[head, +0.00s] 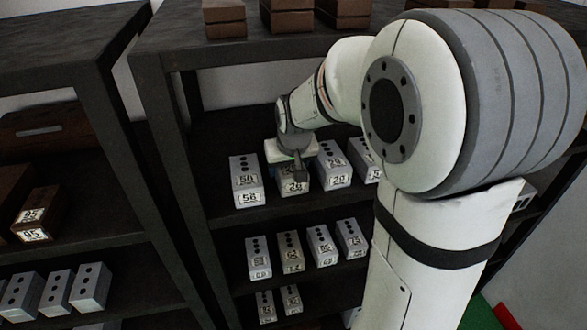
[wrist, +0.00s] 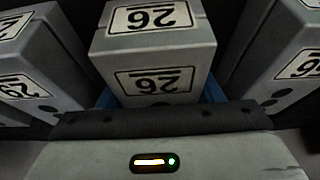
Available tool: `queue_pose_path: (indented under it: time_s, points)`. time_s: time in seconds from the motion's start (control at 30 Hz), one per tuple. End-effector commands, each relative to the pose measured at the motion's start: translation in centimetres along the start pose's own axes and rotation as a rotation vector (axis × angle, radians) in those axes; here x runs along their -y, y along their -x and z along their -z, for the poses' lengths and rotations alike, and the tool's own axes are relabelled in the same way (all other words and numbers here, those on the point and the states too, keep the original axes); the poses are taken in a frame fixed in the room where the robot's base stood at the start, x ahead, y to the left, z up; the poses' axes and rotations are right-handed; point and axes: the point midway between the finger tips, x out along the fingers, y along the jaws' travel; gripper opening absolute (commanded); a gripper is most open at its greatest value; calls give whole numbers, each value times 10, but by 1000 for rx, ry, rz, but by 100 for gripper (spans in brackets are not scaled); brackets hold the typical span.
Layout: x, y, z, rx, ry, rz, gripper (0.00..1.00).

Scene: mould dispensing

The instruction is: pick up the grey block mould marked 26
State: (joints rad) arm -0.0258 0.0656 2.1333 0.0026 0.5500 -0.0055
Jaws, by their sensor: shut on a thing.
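The grey block mould marked 26 (wrist: 152,52) fills the upper middle of the wrist view, its two labels upside down. It also shows in the head view (head: 293,186), in the upper shelf row, partly covered by my gripper (head: 299,165). My gripper (wrist: 161,94) is shut on this mould, with blue finger parts showing at both its sides. The mould stands in line with its neighbours; I cannot tell whether it is clear of the shelf.
A lower shelf row holds several grey moulds (head: 258,258). Brown blocks (head: 224,19) lie on the rack top (head: 170,38). Dark uprights (head: 166,135) flank the bay.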

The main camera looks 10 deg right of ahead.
Motion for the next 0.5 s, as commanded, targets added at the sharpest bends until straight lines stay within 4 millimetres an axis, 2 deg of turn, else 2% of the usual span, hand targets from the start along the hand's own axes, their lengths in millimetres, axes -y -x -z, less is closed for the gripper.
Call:
queue_pose_path:
  time_s: [0.1,0.5]
  points:
    - [0,1,1,-3,0,0,12]
    - [0,6,3,-3,0,0,12]
